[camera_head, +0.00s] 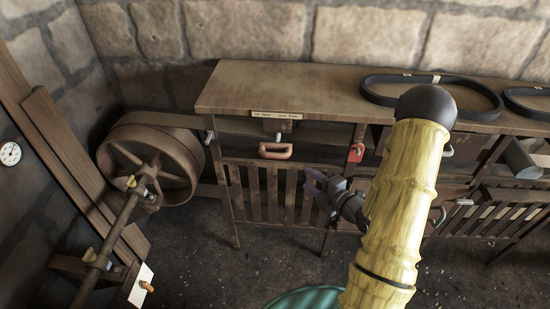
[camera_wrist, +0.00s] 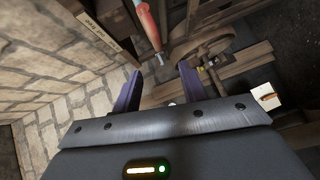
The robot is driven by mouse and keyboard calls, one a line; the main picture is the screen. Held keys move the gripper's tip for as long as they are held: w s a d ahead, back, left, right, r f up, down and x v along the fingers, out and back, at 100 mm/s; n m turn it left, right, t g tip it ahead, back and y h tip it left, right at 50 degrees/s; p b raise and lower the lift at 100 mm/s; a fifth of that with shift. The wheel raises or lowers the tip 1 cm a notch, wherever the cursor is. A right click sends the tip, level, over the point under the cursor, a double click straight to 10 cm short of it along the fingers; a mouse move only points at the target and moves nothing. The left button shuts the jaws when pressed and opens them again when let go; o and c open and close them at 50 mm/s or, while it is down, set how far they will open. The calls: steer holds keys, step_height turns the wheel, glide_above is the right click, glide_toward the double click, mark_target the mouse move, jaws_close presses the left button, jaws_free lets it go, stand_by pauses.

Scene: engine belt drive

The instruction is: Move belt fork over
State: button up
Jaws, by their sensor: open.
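A salmon-red handle (camera_head: 275,150) hangs on a short stem under a label plate (camera_head: 276,115) at the front of the wooden bench; it looks like the belt fork's handle. It also shows at the top of the wrist view (camera_wrist: 148,25). My gripper (camera_head: 316,184), with purple fingers, is below and right of the handle in the head view. Its fingers are apart and nothing is between them in the wrist view (camera_wrist: 160,72). The handle is ahead of the fingers, not touching them. A spoked pulley wheel (camera_head: 150,165) with a flat belt (camera_head: 160,120) stands left of the bench.
The bench (camera_head: 240,85) has slatted fronts below. A red knob (camera_head: 356,153) sits right of the handle. Black belts (camera_head: 380,98) lie on top. A shaft (camera_head: 110,245) and leaning boards (camera_head: 70,150) are at left. Open floor (camera_head: 200,250) lies in front.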

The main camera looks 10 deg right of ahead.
mark_target(277, 158)
steer(key=shift+s+r, duration=0.1)
steer(key=shift+s, duration=0.05)
steer(key=p+x, duration=0.1)
steer(key=x, duration=0.4)
steer(key=p+x, duration=0.2)
steer(key=x, duration=0.4)
steer(key=p+x, duration=0.1)
steer(key=x, duration=0.5)
steer(key=shift+a+r, duration=0.15)
steer(key=shift+r, duration=0.25)
steer(key=shift+w+f, duration=0.1)
steer(key=shift+w, duration=0.15)
steer(key=shift+s, duration=0.1)
steer(key=shift+a, duration=0.1)
jaws_close()
